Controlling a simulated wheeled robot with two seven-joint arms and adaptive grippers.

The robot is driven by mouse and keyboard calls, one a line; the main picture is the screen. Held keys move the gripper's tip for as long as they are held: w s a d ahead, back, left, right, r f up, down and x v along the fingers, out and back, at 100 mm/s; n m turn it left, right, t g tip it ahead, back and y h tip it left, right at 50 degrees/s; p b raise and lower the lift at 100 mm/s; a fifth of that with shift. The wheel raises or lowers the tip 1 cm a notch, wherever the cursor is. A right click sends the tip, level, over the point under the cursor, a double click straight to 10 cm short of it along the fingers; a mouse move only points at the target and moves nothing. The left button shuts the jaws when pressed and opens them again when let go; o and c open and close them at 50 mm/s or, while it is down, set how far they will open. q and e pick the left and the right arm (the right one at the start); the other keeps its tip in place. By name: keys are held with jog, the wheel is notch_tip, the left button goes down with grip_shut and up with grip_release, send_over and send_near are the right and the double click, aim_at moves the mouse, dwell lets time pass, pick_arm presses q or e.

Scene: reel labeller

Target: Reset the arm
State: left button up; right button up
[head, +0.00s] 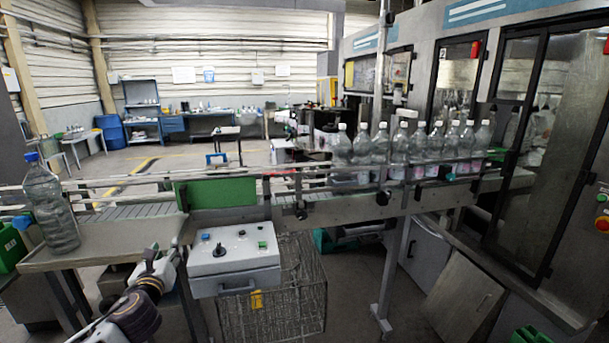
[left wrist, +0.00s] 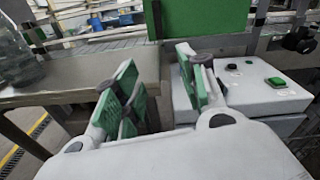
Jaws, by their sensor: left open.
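My left gripper (head: 162,262) is low in the left part of the head view, in front of the metal side table and just left of the white control box. In the left wrist view the same gripper (left wrist: 158,88) has its two green-padded fingers spread apart, with nothing between them. My left arm reaches up to it from the bottom left of the head view. My right gripper is in neither view.
The white control box (head: 235,262) has a black knob and a green button. A large clear bottle (head: 48,208) with a blue cap stands on the metal side table (head: 120,243). Several bottles (head: 398,150) line the conveyor (head: 345,212). A green panel (head: 216,192) stands behind the box.

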pick_arm(q)
jog(key=s+d+f+n+g+h, duration=0.1)
jog(key=s+d+f+n+g, duration=0.25)
jog(key=s+f+n, duration=0.35)
jog(key=s+d+f+n+g, duration=0.3)
jog(key=s+d+f+n, duration=0.15)
jog(key=f+n, duration=0.35)
jog(key=s+d+f+n+g+h, duration=0.1)
jog(key=s+d+f+n+g, duration=0.15)
jog(key=s+f+n, duration=0.35)
jog(key=s+d+f+n+g+h, duration=0.1)
jog(key=s+d+n+g, duration=0.2)
jog(key=s, duration=0.4)
jog(key=s+d+f+n+g+h, duration=0.1)
jog(key=s+d+f+n+h, duration=0.1)
jog(key=s+f+n, duration=0.4)
jog(key=s+f+m+g, duration=0.1)
jog(key=s+f, duration=0.1)
jog(key=f, duration=1.3)
jog(key=s+f, duration=0.2)
jog(key=f, duration=1.3)
jog(key=s+a+f, duration=0.2)
jog(key=s+f, duration=0.8)
jog(key=s, duration=0.1)
jog(key=s+a+f+g, duration=0.1)
jog(key=s+f, duration=0.9)
jog(key=s, duration=0.1)
jog(key=shift+a+g+y, duration=0.3)
jog(key=shift+a, duration=0.1)
